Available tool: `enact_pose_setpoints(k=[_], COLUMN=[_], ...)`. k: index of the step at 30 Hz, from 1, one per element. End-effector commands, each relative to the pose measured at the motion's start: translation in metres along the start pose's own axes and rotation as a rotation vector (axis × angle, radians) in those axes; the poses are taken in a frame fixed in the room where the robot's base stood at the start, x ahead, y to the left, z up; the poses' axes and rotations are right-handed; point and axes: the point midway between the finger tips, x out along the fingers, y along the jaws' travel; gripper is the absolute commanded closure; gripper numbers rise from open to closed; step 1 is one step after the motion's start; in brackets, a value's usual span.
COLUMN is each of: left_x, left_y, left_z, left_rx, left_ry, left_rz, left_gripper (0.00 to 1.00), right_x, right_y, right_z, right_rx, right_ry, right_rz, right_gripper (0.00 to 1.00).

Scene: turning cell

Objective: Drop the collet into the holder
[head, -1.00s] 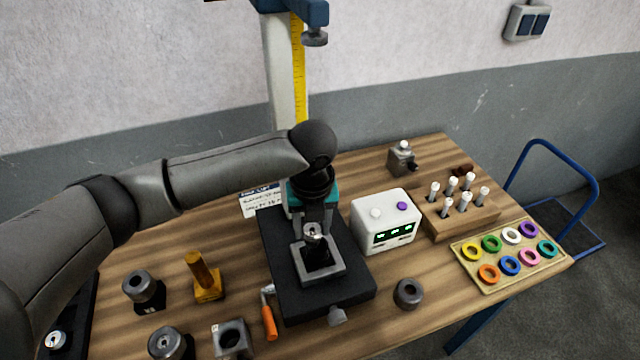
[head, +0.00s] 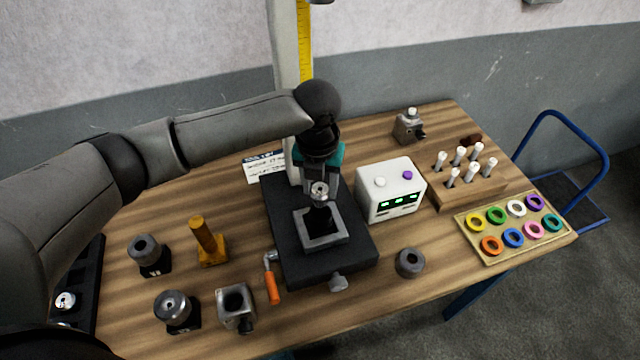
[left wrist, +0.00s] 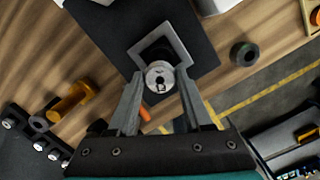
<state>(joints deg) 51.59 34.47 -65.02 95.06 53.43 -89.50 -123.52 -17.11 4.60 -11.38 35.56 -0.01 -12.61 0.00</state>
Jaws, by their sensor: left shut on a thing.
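The collet (head: 320,190) is a small silver round piece with a dark hole in its face. My left gripper (head: 320,192) is shut on it, above the square grey frame (head: 345,236) on the black stand. In the left wrist view the collet (left wrist: 160,76) sits between the fingertips of the left gripper (left wrist: 160,80), in front of the square frame (left wrist: 183,48). It seems clear of the frame. Which piece is the holder is not certain; a grey block with a round bore (head: 236,320) stands at the front of the bench. My right gripper is out of view.
Left of the stand are an orange-handled crank (head: 272,290), a brass post (head: 203,236) and two dark round-topped pieces (head: 146,250) (head: 175,308). To the right are a white box (head: 390,190), a grey ring (head: 409,263), a wooden pin rack (head: 470,190) and a tray of coloured rings (head: 500,253).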

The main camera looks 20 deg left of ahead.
Motion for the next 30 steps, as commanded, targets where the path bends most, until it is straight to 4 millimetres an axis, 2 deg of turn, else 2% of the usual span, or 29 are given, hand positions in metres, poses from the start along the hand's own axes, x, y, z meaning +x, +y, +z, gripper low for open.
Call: enact_pose_setpoints(k=[18,30], left_x=[0.035,0.047], left_y=[0.000,0.000], left_z=[-0.004,-0.005], left_rx=[-0.001,-0.001], left_ry=[-0.002,-0.001], left_rz=[0.000,0.000], left_gripper=[1.00,1.00], right_x=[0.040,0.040], right_y=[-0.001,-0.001], right_z=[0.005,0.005], right_rx=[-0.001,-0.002], right_ry=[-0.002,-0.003], right_rz=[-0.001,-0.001], right_gripper=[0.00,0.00])
